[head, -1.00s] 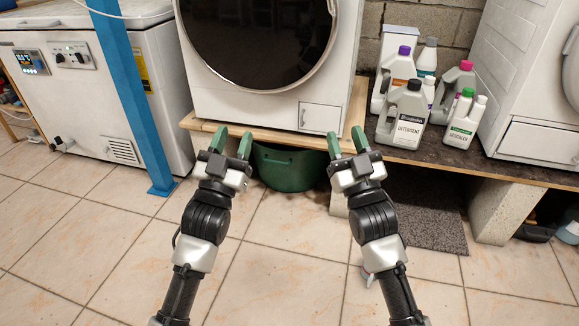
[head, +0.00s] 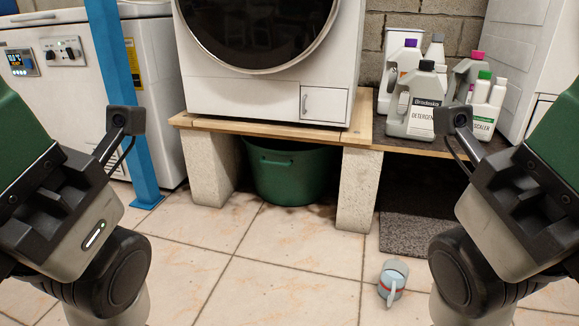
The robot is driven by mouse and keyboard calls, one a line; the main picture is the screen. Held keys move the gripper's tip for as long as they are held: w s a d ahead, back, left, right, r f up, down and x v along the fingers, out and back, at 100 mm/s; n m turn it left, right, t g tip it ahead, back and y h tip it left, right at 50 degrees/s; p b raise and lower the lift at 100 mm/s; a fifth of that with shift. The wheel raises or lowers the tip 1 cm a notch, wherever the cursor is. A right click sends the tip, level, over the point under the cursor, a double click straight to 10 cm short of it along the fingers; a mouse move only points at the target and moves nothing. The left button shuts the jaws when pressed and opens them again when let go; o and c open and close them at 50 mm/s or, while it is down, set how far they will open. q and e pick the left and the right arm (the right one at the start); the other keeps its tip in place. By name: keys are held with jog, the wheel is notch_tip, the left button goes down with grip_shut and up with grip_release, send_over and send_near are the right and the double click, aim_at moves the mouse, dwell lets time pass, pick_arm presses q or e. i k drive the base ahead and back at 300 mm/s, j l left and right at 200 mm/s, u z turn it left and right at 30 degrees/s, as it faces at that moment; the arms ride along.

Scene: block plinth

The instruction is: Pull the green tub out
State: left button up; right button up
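The green tub (head: 292,180) stands on the tiled floor under a wooden board, between two concrete blocks. A handle shows on its front, and the board and shadow hide its top and back. My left gripper (head: 40,180) is close to the camera at the left edge. My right gripper (head: 535,185) is close at the right edge. Both are well apart from the tub.
A white front-loading machine (head: 262,98) stands on the board (head: 280,131). The blocks (head: 357,190) flank the tub. A blue post (head: 135,150) stands left. Bottles (head: 410,112) crowd the right shelf. A light blue cup (head: 393,279) is on the floor at right. The floor before the tub is clear.

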aim_at(285, 172)
jog(key=i+l+z, duration=0.1)
jog(key=i, duration=0.35)
jog(key=i+l, duration=0.25)
jog(key=i, duration=0.2)
jog(key=i+l+z, duration=0.15)
jog(key=i, duration=0.25)
